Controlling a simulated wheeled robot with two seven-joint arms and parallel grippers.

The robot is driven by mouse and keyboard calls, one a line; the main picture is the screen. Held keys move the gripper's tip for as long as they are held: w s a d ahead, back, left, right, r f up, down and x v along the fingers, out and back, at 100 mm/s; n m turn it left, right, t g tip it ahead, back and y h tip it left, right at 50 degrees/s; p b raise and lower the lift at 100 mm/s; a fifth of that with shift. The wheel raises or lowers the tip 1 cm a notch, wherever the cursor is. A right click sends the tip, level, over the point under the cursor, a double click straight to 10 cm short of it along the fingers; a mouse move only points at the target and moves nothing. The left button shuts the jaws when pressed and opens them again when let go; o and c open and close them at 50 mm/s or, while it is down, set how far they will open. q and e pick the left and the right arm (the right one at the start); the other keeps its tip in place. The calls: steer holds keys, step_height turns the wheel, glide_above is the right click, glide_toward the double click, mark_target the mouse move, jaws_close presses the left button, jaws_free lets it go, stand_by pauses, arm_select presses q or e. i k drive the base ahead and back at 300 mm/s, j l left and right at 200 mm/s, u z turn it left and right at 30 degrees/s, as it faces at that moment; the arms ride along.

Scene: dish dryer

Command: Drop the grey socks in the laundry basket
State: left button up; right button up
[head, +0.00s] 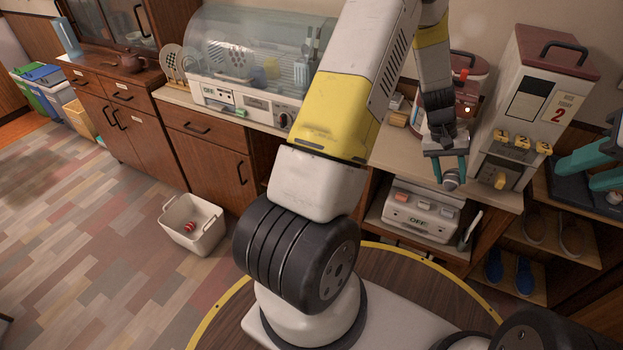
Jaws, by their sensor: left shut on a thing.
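A small grey rolled bundle, which looks like the grey socks (451,183), is at the tips of my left gripper (449,168). The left gripper has teal fingers, points down and is shut on the bundle, in front of the counter edge. A white open basket (180,236), which looks like the laundry basket, stands on the floor at the left, well away from the gripper. A small red and white thing (190,226) lies inside it. My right gripper (592,168) is at the right edge, with its teal fingers apart and nothing seen between them.
A dish dryer (245,100) with a clear cover stands on the counter. A dispenser marked 2 (530,105) stands right of the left gripper. A white device (420,215) and shoes (508,270) sit on low shelves. The floor around the basket is clear.

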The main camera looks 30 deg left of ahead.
mark_target(201, 232)
steer(key=i+u, duration=0.1)
steer(key=u, duration=0.35)
steer(key=i+j+u, duration=0.1)
steer(key=u, duration=0.35)
steer(key=i+u, duration=0.15)
steer(key=u, duration=0.3)
steer(key=i+l+u, duration=0.1)
steer(key=u, duration=0.3)
steer(key=i+l+u, duration=0.1)
steer(key=u, duration=0.35)
steer(key=i+l+u, duration=0.1)
steer(key=u, duration=0.35)
